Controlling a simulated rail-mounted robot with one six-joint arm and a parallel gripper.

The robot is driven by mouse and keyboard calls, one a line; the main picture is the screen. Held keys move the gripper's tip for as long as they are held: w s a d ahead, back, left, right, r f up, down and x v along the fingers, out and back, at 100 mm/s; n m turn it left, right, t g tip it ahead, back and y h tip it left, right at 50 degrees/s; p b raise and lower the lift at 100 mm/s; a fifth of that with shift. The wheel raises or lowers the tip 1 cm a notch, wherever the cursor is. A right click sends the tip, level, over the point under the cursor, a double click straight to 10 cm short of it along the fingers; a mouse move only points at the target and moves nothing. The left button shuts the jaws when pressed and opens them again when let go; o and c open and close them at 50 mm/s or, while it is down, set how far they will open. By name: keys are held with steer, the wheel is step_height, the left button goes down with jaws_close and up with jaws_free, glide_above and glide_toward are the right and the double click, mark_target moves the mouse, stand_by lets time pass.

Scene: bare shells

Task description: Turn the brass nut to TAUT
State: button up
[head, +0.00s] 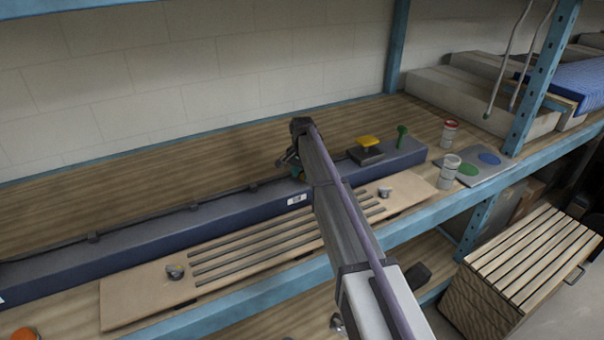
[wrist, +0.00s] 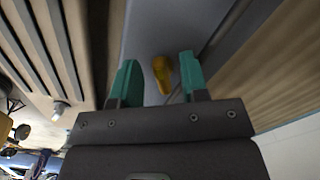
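A brass-yellow piece, seemingly the brass nut (wrist: 161,72), shows in the wrist view on the grey face of the long bar. It is elongated and lies between the two teal fingers of my gripper (wrist: 158,78). The fingers are open, with a gap on each side of it; I cannot tell how far it is below their tips. In the head view my arm and gripper hide most of that spot on the long dark blue bar (head: 150,236). No TAUT mark is readable; a small white label (head: 297,199) sits on the bar's front.
A slatted wooden board (head: 135,295) with grey knobs lies in front of the bar. A yellow knob (head: 369,141) on a dark block and a green peg (head: 402,132) stand to the right. Two cans and a grey plate (head: 486,168) are near a blue shelf post (head: 540,85).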

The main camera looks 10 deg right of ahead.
mark_target(302, 174)
step_height(302, 174, up, 11)
steer(key=p, duration=1)
steer(key=shift+p, duration=0.4)
steer(key=shift+f, duration=0.15)
steer(key=s+f+n+b, duration=0.3)
steer(key=s+f+b, duration=0.1)
steer(key=s, duration=0.9)
steer(key=s+d+f+n+b, duration=0.1)
steer(key=s+f+b, duration=0.3)
steer(key=s, duration=0.9)
steer(key=s+f+n+b, duration=0.4)
steer(key=s+f+b, duration=0.1)
steer(key=s, duration=0.9)
steer(key=shift+d+n, duration=0.2)
steer(key=shift+n, duration=0.1)
